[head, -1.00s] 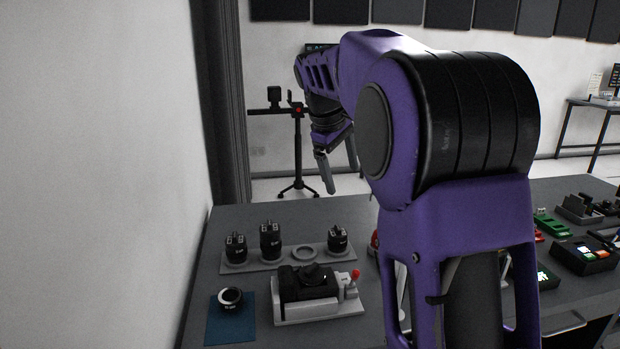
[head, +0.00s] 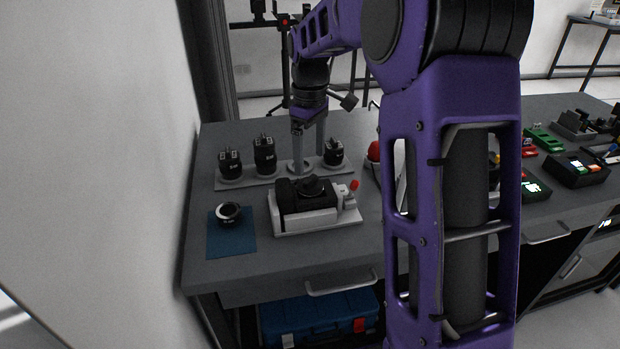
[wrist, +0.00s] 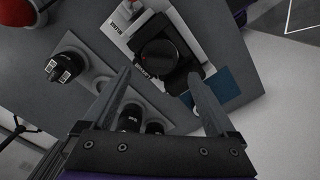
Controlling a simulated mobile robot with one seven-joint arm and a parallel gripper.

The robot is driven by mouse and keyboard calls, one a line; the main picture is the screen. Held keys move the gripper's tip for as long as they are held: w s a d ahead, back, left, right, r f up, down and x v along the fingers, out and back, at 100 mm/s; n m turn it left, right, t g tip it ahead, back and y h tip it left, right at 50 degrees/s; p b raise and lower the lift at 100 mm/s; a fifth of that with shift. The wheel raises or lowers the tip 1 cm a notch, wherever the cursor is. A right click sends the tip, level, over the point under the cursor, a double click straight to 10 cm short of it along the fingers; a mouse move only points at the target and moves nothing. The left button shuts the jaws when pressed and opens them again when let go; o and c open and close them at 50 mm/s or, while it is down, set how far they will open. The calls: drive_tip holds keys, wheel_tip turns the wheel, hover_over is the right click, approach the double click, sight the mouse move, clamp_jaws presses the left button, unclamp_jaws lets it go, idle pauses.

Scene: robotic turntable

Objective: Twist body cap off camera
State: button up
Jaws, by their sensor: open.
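The black camera (head: 292,203) sits in a pale cradle (head: 318,224) on the grey table. It also shows in the wrist view (wrist: 184,68). Its round black body cap (head: 309,185) is on the camera and faces up; in the wrist view the cap (wrist: 158,54) is a dark disc beyond the fingertips. My gripper (head: 309,162) is open and empty, pointing down above the lens tray, just behind the camera. In the wrist view my gripper (wrist: 160,75) has its fingers apart on either side of the cap's direction, with no visible contact.
A grey tray (head: 200,184) behind the camera holds three upright black lenses (head: 264,157) and an empty round seat. A red-tipped lever (head: 354,185) stands at the cradle's right.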

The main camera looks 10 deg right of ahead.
sight(310, 178)
wheel_tip(310, 178, down, 6)
drive_tip(key=shift+f+b, duration=0.1)
drive_tip(key=shift+b, duration=0.3)
drive_tip(key=c, duration=1.1)
drive_tip(key=shift+n+p, duration=0.85)
drive_tip(key=shift+n, duration=0.75)
drive_tip(key=shift+n+p, duration=0.45)
drive_tip(key=shift+n, duration=0.25)
drive_tip(key=shift+n+p, duration=0.4)
drive_tip(key=shift+n, duration=0.4)
drive_tip(key=shift+n, duration=0.3)
drive_tip(key=shift+n+p, duration=0.5)
drive_tip(key=shift+n, duration=0.2)
